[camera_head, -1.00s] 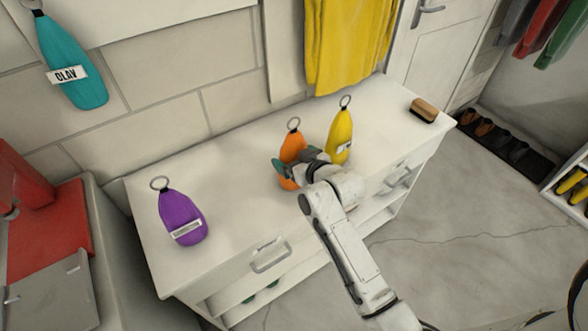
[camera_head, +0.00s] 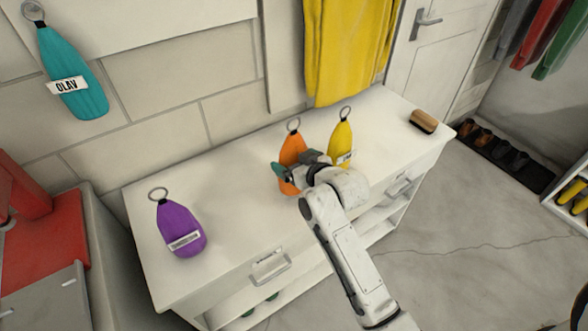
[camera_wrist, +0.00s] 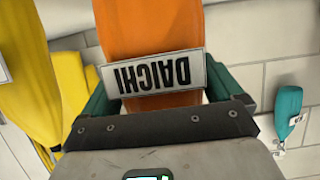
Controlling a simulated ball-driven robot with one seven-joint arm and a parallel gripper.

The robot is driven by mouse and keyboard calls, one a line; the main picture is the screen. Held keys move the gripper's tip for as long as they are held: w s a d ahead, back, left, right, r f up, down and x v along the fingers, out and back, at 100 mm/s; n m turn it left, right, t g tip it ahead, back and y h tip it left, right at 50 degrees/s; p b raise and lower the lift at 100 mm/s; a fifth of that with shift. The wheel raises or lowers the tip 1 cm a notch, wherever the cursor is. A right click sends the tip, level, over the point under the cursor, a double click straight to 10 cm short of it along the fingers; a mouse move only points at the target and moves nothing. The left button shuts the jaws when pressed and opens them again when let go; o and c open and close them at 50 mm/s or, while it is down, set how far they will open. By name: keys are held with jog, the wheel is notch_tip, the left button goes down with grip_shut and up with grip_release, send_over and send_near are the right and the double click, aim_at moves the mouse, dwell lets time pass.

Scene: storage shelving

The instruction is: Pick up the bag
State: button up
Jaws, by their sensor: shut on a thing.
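An orange bag (camera_head: 292,150) with a ring on top stands on the white cabinet top, partly hidden by my gripper (camera_head: 284,174). In the wrist view the orange bag (camera_wrist: 140,35) sits between my green fingers, with a label reading DAICHI upside down. My gripper (camera_wrist: 160,85) is shut on it. A yellow bag (camera_head: 341,138) stands just right of the orange one, and it fills the left of the wrist view (camera_wrist: 30,80). A purple bag (camera_head: 178,228) lies at the left of the cabinet top. A teal bag labelled OLAV (camera_head: 66,60) hangs on the wall.
The white cabinet (camera_head: 225,205) has open top space between the purple and orange bags. A brush (camera_head: 422,121) lies at its right end. A yellow towel (camera_head: 345,50) hangs behind. A red object (camera_head: 25,205) stands at the left.

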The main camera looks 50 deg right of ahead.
jog(key=s+r+b, duration=0.1)
jog(key=s+r, duration=0.9)
jog(key=s, duration=0.4)
jog(key=shift+a, duration=0.2)
